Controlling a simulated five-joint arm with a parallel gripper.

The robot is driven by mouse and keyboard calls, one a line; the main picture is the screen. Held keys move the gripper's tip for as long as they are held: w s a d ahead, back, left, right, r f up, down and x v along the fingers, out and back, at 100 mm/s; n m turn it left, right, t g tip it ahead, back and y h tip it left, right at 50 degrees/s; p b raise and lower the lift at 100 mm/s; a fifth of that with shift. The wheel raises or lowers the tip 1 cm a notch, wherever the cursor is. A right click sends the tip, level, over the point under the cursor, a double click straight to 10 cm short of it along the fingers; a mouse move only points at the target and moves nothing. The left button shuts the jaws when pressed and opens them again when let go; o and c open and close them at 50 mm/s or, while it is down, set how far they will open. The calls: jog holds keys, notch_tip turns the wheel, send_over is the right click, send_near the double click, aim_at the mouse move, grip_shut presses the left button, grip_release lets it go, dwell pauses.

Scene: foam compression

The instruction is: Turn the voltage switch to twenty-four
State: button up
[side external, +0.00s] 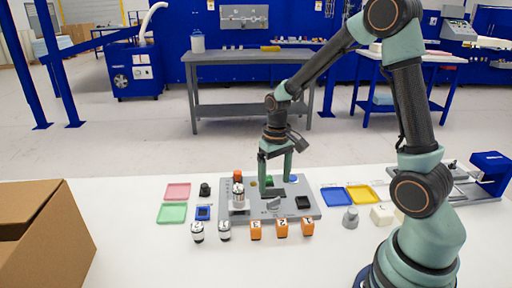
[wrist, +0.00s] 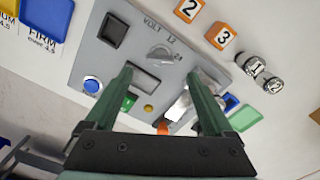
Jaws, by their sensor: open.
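The voltage switch is a grey knob (wrist: 160,54) on a grey panel (wrist: 92,62), beside the printing "VOLT", "12" and "24". I cannot tell surely which mark its ridge points to. In the side view the panel (side external: 235,214) lies on the white table. My gripper (side external: 275,184) hangs pointing down over the panel, its green fingers apart and nothing between them. In the wrist view my gripper (wrist: 162,80) has its fingers spread over the panel's near part, with the knob beyond the fingertips, between them in the picture.
A black square (wrist: 113,29), a blue button (wrist: 92,84) and a metal cylinder (side external: 238,197) are on the panel. Coloured trays (side external: 172,213) lie on both sides. A cardboard box (side external: 45,235) is at left.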

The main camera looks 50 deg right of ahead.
aim_at(273, 201)
notch_tip(273, 201, up, 6)
jog(key=shift+r, duration=0.2)
jog(key=shift+r, duration=0.1)
jog(key=s+a+r+n+t, duration=0.3)
jog(key=s+a+r+t, duration=0.2)
jog(key=s+a+r, duration=0.3)
jog(key=shift+s+r+t, duration=0.15)
jog(key=shift+r+t, duration=0.15)
jog(key=shift+r, duration=0.2)
